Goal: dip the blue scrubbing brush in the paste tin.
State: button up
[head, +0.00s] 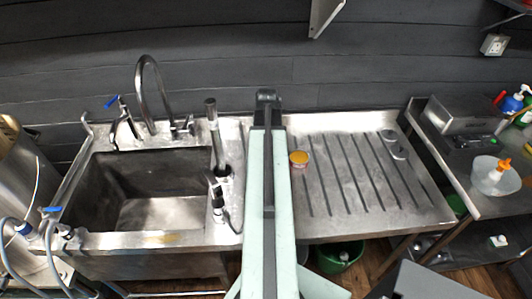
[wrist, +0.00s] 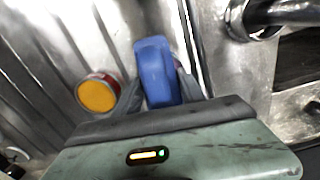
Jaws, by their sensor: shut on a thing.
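The paste tin (head: 299,159) is a small round tin with orange paste showing in its open top. It stands on the ribbed steel drainboard, just right of my arm in the head view. In the wrist view the tin (wrist: 97,94) is left of my gripper (wrist: 158,90). My gripper is shut on the blue scrubbing brush (wrist: 155,70), with one finger on each side of it. The brush is apart from the tin in the picture. Its bristles cannot be made out, and my arm hides the brush in the head view.
A deep steel sink (head: 160,190) with a curved tap (head: 150,85) lies left of my arm. An upright steel pipe fitting (head: 213,130) stands close left of the arm. The drainboard (head: 350,185) right of the tin is mostly clear. A side table (head: 480,150) holds bottles and a tub.

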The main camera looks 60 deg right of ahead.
jog(key=shift+s+f+b, duration=0.1)
jog(key=shift+f+b, duration=0.2)
dwell(1.3)
notch_tip(320, 180, up, 7)
jog(key=p, duration=0.7)
jog(key=shift+r, duration=0.1)
jog(key=shift+f, duration=0.2)
